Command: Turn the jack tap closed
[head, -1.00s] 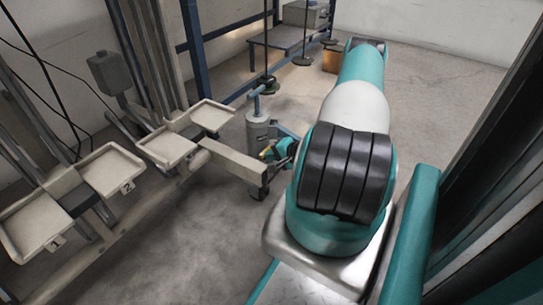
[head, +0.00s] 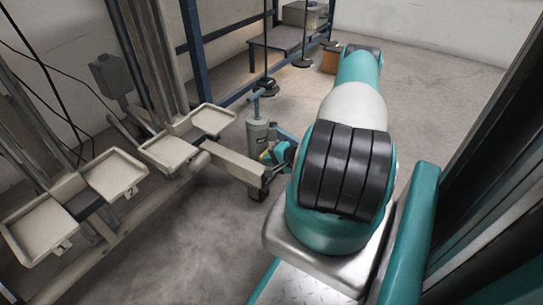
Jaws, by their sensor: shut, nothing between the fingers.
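The jack (head: 258,134) is a grey upright cylinder with a teal T-handle (head: 255,98) on top, standing left of my arm near the middle of the picture. My gripper (head: 267,157) is small and low at the jack's right side, by the end of a pale beam. It is shut, with nothing visibly held. The tap cannot be made out clearly among the small teal and dark parts there. I cannot tell whether my gripper touches it.
The pale beam (head: 232,164) runs to the jack's base from a frame with pale trays (head: 168,152) at left. A grey bench (head: 288,40) and an orange-brown box (head: 330,62) stand behind. Bare concrete floor (head: 190,240) lies in front of the frame.

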